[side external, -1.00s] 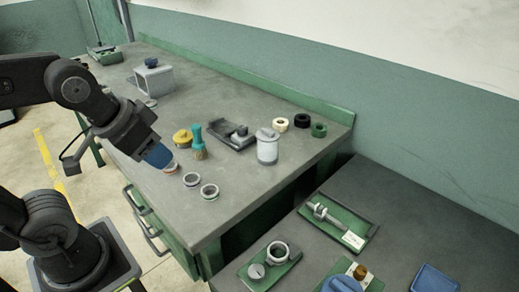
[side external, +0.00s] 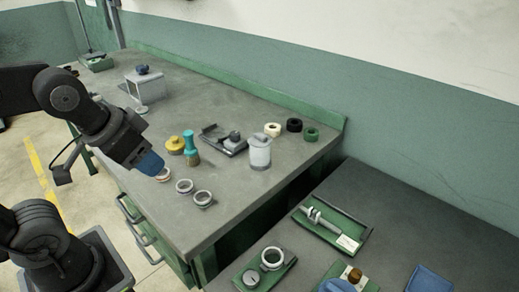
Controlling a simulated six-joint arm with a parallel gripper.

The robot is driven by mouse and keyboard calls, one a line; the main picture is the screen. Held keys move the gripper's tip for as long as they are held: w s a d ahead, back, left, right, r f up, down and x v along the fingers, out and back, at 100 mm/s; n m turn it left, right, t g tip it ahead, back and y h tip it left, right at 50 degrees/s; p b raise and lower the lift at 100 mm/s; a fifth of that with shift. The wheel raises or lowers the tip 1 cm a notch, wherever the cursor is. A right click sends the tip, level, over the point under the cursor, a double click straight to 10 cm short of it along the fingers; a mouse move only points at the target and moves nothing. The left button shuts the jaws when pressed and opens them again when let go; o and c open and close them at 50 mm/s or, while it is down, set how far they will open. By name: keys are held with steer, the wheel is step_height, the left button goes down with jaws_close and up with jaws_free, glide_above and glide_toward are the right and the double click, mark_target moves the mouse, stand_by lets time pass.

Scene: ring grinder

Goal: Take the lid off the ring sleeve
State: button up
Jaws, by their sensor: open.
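Two more pale open rings, a middle one (side external: 185,187) and a right one (side external: 202,199), lie in a row to the right. I cannot tell for sure which piece is the ring sleeve or its lid. The gap between the fingers is too small to make out.
A yellow knobbed piece (side external: 175,145) and a teal-handled tool (side external: 191,150) stand just behind the rings. A dark tray (side external: 225,146) lies beyond. White, black and green rings sit by the back ledge. A lower table (side external: 390,210) at right holds green trays.

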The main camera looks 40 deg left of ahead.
steer(key=o, duration=1)
steer(key=shift+o, duration=0.2)
steer(key=shift+r, duration=0.1)
